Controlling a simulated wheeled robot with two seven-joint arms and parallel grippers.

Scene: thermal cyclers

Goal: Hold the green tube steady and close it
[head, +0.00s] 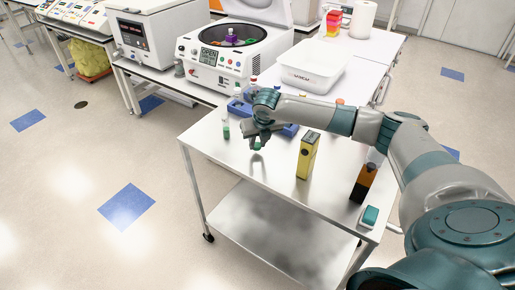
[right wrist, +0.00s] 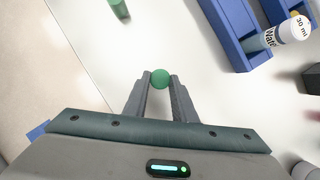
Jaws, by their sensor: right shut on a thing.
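The green tube (head: 226,131) stands upright near the left edge of the metal cart, clear above and green below. Its green part also shows at the top edge of the right wrist view (right wrist: 119,8). My right gripper (head: 257,141) is to the right of the tube, apart from it. Its fingers are shut on a small round green piece, which looks like the green cap (right wrist: 160,78), held above the cart top. The tube's mouth is too small to make out. My left gripper is not in view.
A blue rack (right wrist: 234,35) is close beside my right gripper, with a labelled white-capped vial (right wrist: 292,30) near it. The cart's front left is clear.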

